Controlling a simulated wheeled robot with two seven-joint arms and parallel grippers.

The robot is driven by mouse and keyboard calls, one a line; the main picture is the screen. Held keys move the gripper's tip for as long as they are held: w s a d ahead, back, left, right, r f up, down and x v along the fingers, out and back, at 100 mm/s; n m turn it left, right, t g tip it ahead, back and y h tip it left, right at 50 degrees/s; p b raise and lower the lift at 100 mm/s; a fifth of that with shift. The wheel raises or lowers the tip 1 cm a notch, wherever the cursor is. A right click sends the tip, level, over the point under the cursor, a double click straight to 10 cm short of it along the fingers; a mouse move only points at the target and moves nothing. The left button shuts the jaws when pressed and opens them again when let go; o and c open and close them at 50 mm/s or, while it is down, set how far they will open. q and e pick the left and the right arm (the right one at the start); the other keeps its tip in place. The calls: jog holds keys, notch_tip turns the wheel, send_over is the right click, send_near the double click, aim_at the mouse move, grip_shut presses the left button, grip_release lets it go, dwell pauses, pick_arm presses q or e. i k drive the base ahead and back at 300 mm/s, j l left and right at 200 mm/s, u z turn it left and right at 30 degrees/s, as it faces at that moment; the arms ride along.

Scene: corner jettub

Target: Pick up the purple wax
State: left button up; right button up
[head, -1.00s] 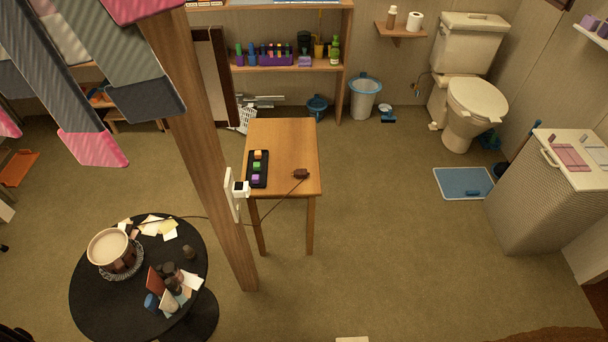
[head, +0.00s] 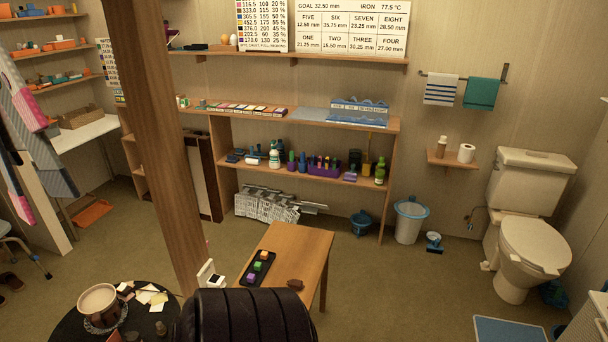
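The purple wax (head: 251,277) is a small block at the near end of a black tray (head: 265,271). A green block (head: 257,267) and an orange block (head: 263,255) sit in the same tray, in a row behind it. The tray lies along the left side of a small wooden table (head: 300,246). The purple block looks uncovered, with nothing touching it from above. The table's near left part is hidden at the bottom of the view. Neither of my grippers shows.
A brown object (head: 295,284) lies on the table's right side. A wooden post (head: 155,150) rises left of the table. A round black table (head: 70,325) holds a pot (head: 98,300). A shelf unit (head: 300,125) stands behind. Open floor lies right of the wooden table.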

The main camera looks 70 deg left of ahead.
aim_at(251, 279)
jog(key=i+l+u, duration=0.1)
jog(key=i, duration=0.3)
jog(key=i+l, duration=0.3)
jog(key=i+u, duration=0.15)
jog(key=u, duration=0.25)
jog(key=i+u, duration=0.2)
jog(key=u, duration=0.2)
jog(key=i+u, duration=0.15)
jog(key=u, duration=0.2)
jog(key=i+l+u, duration=0.1)
jog(key=u, duration=0.3)
jog(key=i, duration=0.1)
